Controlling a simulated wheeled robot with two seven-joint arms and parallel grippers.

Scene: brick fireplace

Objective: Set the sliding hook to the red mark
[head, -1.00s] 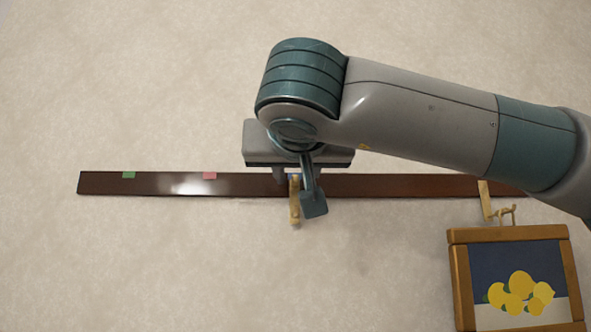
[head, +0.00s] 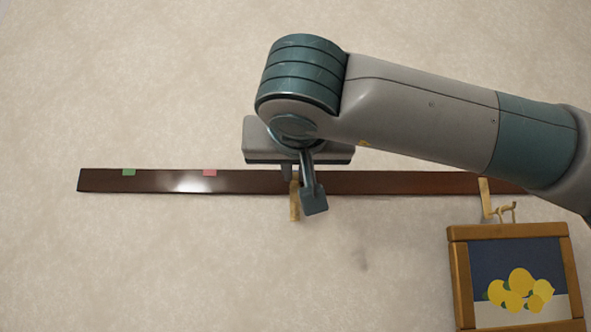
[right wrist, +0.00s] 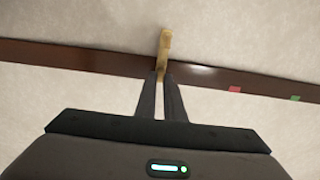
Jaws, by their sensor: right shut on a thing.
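The sliding hook (head: 295,206) is a light wooden piece hanging from the dark brown rail (head: 245,182) on the wall. My right gripper (head: 299,190) is shut on it, and it hides the hook's upper part in the head view. In the right wrist view the hook (right wrist: 165,44) stands out past my gripper's fingertips (right wrist: 161,78), across the rail (right wrist: 90,58). The red mark (head: 210,173) is a pinkish-red patch on the rail's upper edge, left of the hook. It also shows in the right wrist view (right wrist: 235,89), right of the hook. My left gripper is not in view.
A green mark (head: 129,172) sits farther left on the rail. At right a second wooden hook (head: 485,197) is on the rail, above a framed lemon picture (head: 460,275). The rail between the held hook and the red mark is clear.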

